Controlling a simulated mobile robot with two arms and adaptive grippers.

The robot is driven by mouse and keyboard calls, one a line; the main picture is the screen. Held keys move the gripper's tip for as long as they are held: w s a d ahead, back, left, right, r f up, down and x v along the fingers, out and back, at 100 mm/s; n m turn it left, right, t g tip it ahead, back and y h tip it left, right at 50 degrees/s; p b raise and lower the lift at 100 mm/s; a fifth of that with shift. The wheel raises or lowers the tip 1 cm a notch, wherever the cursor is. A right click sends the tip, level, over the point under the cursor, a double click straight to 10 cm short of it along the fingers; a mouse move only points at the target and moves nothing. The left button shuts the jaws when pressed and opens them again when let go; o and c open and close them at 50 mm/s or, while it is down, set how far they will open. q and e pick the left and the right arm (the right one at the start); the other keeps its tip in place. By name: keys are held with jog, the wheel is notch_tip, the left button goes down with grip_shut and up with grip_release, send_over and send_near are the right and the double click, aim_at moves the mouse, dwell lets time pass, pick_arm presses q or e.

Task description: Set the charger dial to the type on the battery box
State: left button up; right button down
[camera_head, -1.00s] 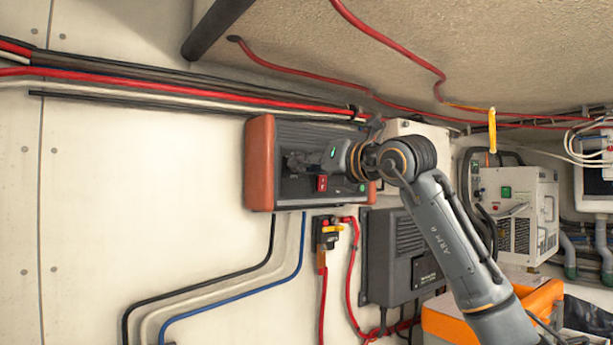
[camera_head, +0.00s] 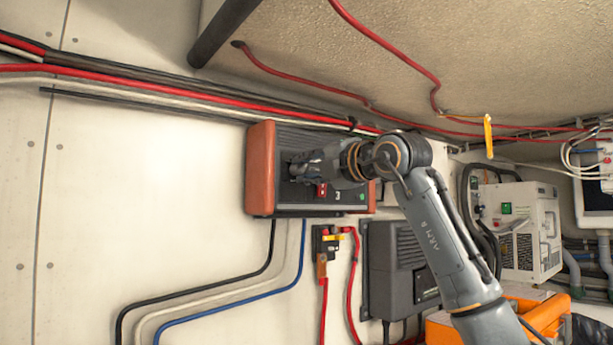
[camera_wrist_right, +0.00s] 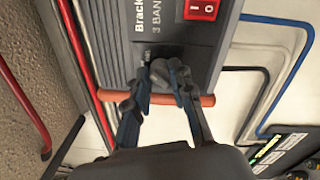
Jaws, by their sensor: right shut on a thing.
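The charger (camera_head: 294,204) is a dark grey box with orange end caps, mounted on the pale wall. It has a red rocker switch (camera_head: 321,190), which also shows in the right wrist view (camera_wrist_right: 201,9). My right gripper (camera_head: 297,166) is at the left part of the charger's front. In the right wrist view my right gripper (camera_wrist_right: 163,72) has its fingers closed around the dark charger dial (camera_wrist_right: 166,52), which they mostly hide. The dial's setting cannot be read. No battery type label is readable. My left gripper is not in view.
A dark grey unit (camera_head: 394,270) and a small red-and-yellow switch (camera_head: 326,238) are below the charger. A white device (camera_head: 524,228) and an orange-topped box (camera_head: 540,310) are at the right. Red and black cables run along the wall above the charger.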

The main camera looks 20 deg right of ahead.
jog(key=shift+m, duration=0.7)
jog(key=shift+m+b, duration=0.3)
jog(key=c, duration=1.1)
grip_release()
jog(key=shift+d, duration=0.15)
jog(key=shift+c, duration=0.2)
jog(key=v, duration=1.2)
